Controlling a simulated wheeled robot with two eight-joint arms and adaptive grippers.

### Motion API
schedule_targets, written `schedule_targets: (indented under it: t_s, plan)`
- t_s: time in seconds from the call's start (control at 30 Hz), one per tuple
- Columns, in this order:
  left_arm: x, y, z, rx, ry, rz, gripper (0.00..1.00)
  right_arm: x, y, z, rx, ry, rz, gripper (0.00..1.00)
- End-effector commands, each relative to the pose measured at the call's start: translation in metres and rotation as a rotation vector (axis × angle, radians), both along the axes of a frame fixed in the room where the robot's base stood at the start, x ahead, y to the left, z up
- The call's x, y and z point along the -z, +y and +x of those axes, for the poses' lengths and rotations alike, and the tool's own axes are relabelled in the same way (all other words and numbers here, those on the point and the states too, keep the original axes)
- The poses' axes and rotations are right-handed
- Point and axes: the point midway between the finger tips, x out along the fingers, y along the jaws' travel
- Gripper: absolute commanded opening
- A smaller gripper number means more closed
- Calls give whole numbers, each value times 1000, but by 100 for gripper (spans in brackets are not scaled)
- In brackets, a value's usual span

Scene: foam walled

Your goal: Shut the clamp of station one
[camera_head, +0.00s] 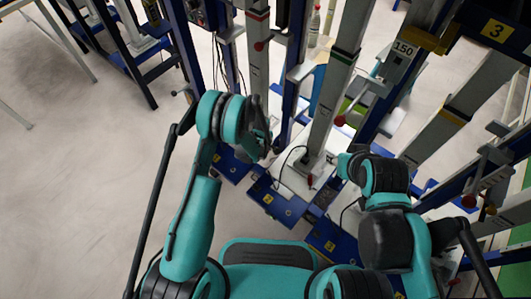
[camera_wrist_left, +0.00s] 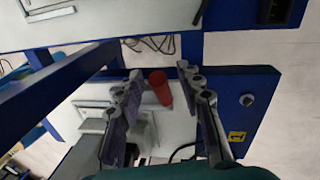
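My left gripper (camera_head: 262,140) is at the end of the teal left arm, beside the grey and blue uprights. In the left wrist view its two fingers (camera_wrist_left: 158,78) are spread, with gaps on both sides of a red cylindrical grip (camera_wrist_left: 160,88). The grip stands out from a pale metal base; I cannot tell its depth relative to the fingertips. A small red part (camera_head: 310,181) shows at the foot of the middle upright in the head view. I cannot tell which part is station one's clamp or its state. My right arm reaches in from the right; its gripper is hidden.
Grey uprights (camera_head: 340,75) with red knobs (camera_head: 340,120) stand close together ahead and right. Blue floor plates (camera_head: 279,203) with yellow labels lie below them. A dark cable (camera_head: 285,163) loops near the middle upright. Open floor (camera_head: 90,190) lies to the left.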

Motion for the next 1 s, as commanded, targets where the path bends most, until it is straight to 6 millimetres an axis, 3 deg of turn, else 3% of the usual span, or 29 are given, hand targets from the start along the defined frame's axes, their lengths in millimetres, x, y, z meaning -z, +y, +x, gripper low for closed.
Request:
schedule_targets:
  t_s: [0.27,0.4,1.0]
  plan:
    - [1,0,0,0,0,0,37,0,0,0,0,0,0,40]
    - [1,0,0,0,0,0,0,0,0,0,0,0,0,40]
    - [-8,7,5,-3,78,-108,0,0,0,0,0,0,0,40]
